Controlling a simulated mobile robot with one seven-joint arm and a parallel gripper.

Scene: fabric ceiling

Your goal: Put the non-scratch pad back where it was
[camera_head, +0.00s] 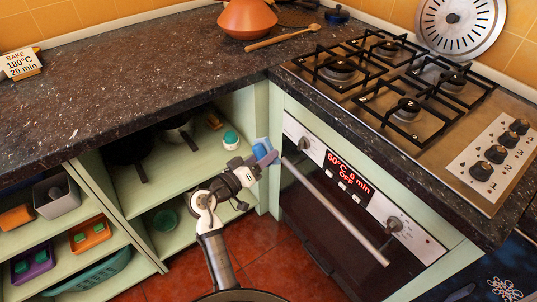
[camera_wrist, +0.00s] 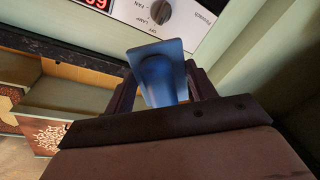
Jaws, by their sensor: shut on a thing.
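My gripper (camera_head: 262,160) is in front of the right end of the open green cabinet, beside the oven. It is shut on a blue object, taken to be the non-scratch pad (camera_head: 262,145). In the wrist view the blue pad (camera_wrist: 158,72) stands between the two dark fingers of my gripper (camera_wrist: 162,88), with a flat broad face and a rounded lower part. The upper cabinet shelf (camera_head: 190,163) lies left of my gripper. Which spot the pad came from does not show.
A green-and-white item (camera_head: 231,139) and dark pans (camera_head: 176,131) stand on the upper shelf. A green item (camera_head: 165,220) sits lower. Orange (camera_head: 90,234) and purple (camera_head: 33,264) containers are at left. The oven handle (camera_head: 335,212) juts out close to the right. The countertop (camera_head: 150,75) overhangs the shelves.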

